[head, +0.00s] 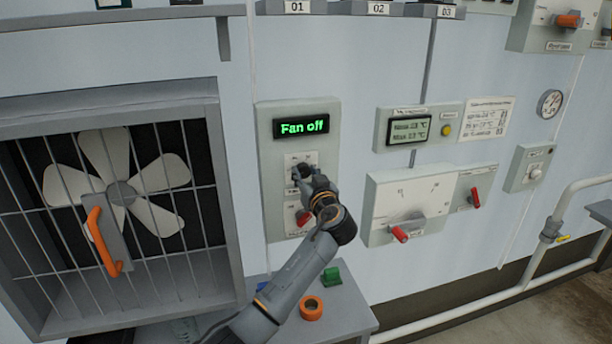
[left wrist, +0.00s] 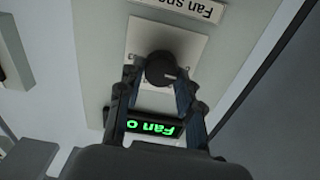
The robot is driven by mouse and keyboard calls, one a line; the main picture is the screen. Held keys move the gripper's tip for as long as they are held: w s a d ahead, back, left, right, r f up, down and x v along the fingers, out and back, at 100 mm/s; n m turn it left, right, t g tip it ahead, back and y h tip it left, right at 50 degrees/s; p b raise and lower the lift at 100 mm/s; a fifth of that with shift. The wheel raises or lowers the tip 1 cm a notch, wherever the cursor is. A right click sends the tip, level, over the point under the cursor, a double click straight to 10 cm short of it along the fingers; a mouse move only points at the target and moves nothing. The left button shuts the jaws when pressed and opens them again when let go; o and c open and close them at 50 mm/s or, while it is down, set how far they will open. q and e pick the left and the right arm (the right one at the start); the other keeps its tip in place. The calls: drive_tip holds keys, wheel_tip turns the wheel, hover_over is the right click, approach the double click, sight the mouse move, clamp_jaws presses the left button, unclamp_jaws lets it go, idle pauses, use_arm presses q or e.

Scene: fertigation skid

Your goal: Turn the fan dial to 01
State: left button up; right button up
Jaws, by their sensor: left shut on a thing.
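The fan panel (head: 265,140) is a grey plate on the wall, with a green-lit display (head: 301,128) reading "Fan off". The display also shows upside down in the left wrist view (left wrist: 152,128). My right gripper is not in view.
A red knob (head: 303,217) sits just below the dial, close to my left arm. A barred fan (head: 120,190) with an orange handle (head: 100,242) is at the left. A shelf below holds an orange ring (head: 311,308) and a green block (head: 331,276). A red-lever panel (head: 420,205) is at the right.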

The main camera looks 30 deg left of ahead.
use_arm(q)
drive_tip(key=shift+f+m+b, duration=0.15)
drive_tip(key=shift+m+b, duration=0.3)
drive_tip(key=shift+m, duration=0.55)
drive_tip(key=m, duration=0.2)
drive_tip(key=shift+m, duration=0.4)
drive_tip(key=m, duration=0.3)
drive_tip(key=shift+w+d, duration=0.1)
drive_tip(key=shift+m+p, duration=0.4)
drive_tip(key=shift+m, duration=1.2)
drive_tip(key=o, duration=1.2)
drive_tip(key=shift+d, duration=0.1)
